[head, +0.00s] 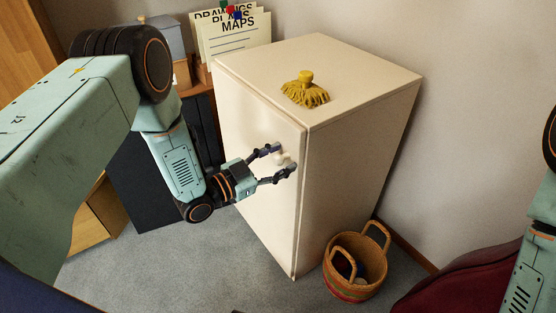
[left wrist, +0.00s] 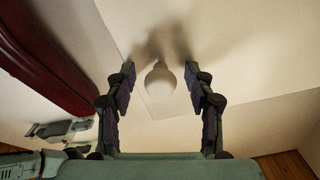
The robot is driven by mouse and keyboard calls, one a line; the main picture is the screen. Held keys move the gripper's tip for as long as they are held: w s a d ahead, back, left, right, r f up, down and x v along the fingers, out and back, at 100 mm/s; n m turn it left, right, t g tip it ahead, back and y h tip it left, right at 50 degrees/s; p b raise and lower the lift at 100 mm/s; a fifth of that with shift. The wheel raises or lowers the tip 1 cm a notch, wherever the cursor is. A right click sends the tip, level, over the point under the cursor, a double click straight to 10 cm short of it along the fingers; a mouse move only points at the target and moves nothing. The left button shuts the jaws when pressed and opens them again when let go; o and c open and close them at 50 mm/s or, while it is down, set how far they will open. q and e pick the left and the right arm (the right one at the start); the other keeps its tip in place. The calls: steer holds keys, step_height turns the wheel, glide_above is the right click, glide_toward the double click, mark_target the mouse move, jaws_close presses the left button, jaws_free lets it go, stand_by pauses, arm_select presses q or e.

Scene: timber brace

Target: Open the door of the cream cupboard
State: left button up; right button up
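The cream cupboard (head: 345,170) stands in the middle of the head view with its door (head: 258,185) closed, facing left. A round cream knob (head: 283,158) sits near the door's right edge; it also shows in the left wrist view (left wrist: 160,78). My left gripper (head: 285,160) is open, its fingers on either side of the knob. In the left wrist view the knob lies between and just beyond the fingertips, with gaps on both sides.
A yellow brush-like mop head (head: 306,88) lies on top of the cupboard. A woven basket (head: 355,265) stands on the floor by its right front corner. Cards marked MAPS (head: 237,35) stand behind on the left. A dark red seat (head: 460,285) is at lower right. Grey carpet before the door is clear.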

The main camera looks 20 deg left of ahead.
arm_select(q)
jaws_close()
stand_by(0.3)
stand_by(0.3)
